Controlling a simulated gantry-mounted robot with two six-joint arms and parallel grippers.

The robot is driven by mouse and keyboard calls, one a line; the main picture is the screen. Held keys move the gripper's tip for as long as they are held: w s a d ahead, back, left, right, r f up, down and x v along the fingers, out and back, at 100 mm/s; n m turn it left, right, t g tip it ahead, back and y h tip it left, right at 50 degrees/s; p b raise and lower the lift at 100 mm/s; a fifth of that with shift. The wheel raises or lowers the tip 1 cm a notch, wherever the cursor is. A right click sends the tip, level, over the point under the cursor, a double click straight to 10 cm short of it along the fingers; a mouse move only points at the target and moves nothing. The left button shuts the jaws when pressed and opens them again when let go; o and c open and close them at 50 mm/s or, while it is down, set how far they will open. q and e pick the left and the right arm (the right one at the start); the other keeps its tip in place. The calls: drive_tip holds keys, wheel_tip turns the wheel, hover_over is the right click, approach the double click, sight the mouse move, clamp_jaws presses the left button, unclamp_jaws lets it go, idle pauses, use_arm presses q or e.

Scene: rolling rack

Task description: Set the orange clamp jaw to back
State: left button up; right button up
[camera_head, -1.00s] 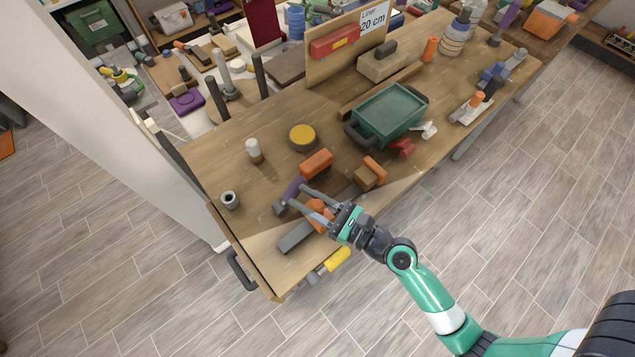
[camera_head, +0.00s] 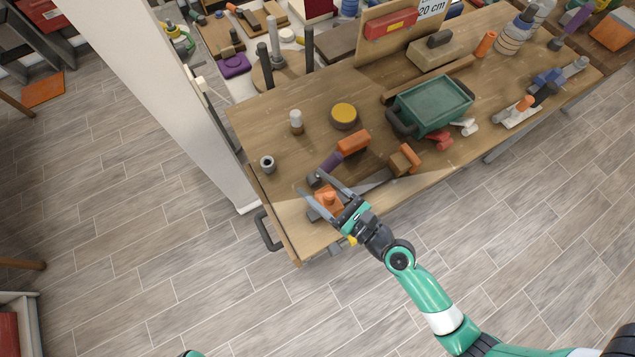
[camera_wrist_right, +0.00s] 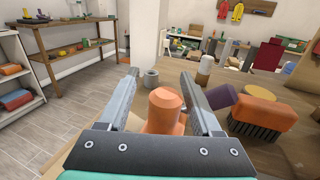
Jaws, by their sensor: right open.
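The orange clamp jaw (camera_head: 328,199) sits on a long dark grey bar (camera_head: 376,182) lying on the wooden bench near its front-left corner. The jaw is near the bar's left end, with only a short piece of bar showing beyond it. My right gripper (camera_head: 311,183) is open, with one finger on each side of the jaw. In the right wrist view the jaw's rounded orange knob (camera_wrist_right: 163,110) stands between the fingers; I cannot tell whether they touch it. My left gripper is not in view.
A brown block with an orange handle (camera_head: 405,158) is to the right. A grey ring (camera_head: 267,163) stands left. A green tray (camera_head: 434,103) is farther right.

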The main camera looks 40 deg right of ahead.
drive_tip(key=s+b, duration=0.1)
drive_tip(key=s, duration=0.2)
drive_tip(key=s+d+b, duration=0.1)
drive_tip(key=s, duration=0.3)
drive_tip(key=s+d+b, duration=0.1)
drive_tip(key=s+b, duration=0.1)
drive_tip(key=s, duration=0.1)
drive_tip(key=shift+s+d+f, duration=0.1)
drive_tip(key=shift+s+f, duration=0.1)
drive_tip(key=shift+s, duration=0.05)
drive_tip(key=shift+s+r, duration=0.25)
drive_tip(key=shift+s, duration=0.2)
